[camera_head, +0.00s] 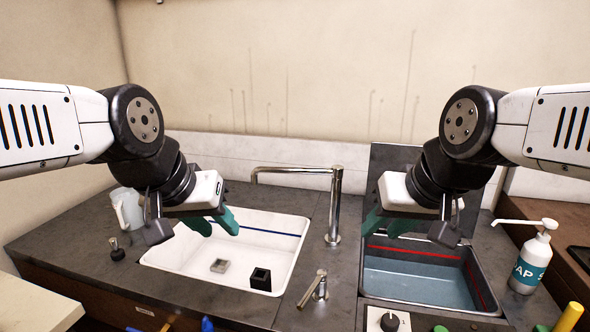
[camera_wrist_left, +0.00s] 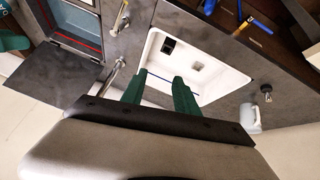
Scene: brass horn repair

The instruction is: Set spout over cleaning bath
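A chrome tap with a swivel spout (camera_head: 297,170) stands on the counter between two basins. Its spout points left, over the back of the white basin (camera_head: 165,258), which has a blue line. On the right is a dark metal tank (camera_head: 430,300) holding water, with a red line; I cannot tell which basin is called the cleaning bath. A lever handle (camera_head: 320,285) stands in front of the tap. My left gripper (camera_head: 217,228) is open and empty above the white basin; its parted green fingers show in the left wrist view (camera_wrist_left: 158,92). My right gripper (camera_head: 388,224) appears open and empty near the tank's left back corner.
A raised dark panel (camera_head: 392,158) stands behind the tank.

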